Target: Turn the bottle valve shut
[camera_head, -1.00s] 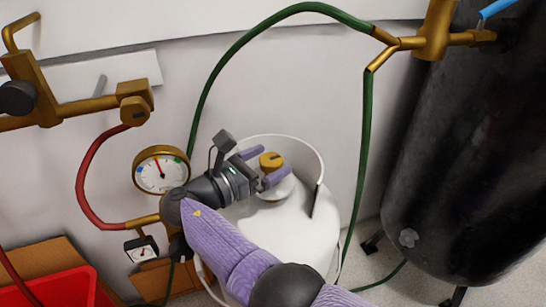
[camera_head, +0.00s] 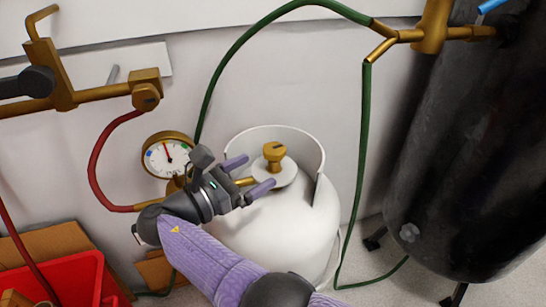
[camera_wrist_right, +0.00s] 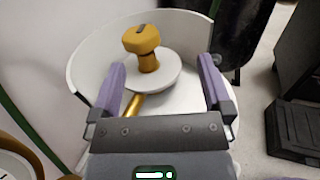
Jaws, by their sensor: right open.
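The white gas bottle (camera_head: 290,220) stands on the floor by the wall, with a white collar around its top. Its brass valve knob (camera_head: 274,153) rises from a pale disc inside the collar. In the right wrist view the knob (camera_wrist_right: 147,42) is ahead of the fingertips, between their lines. My right gripper (camera_head: 254,173) is open with purple fingers. It is short of the knob, on its left and front side in the head view, and holds nothing. A brass outlet (camera_wrist_right: 131,106) shows between the fingers in the wrist view. My left gripper is not in view.
A round pressure gauge (camera_head: 168,155) and red hose (camera_head: 98,170) are left of the bottle. A green hose (camera_head: 363,150) runs behind it to a brass fitting. A large black tank (camera_head: 460,160) stands right. A red bin (camera_head: 65,282) sits at lower left.

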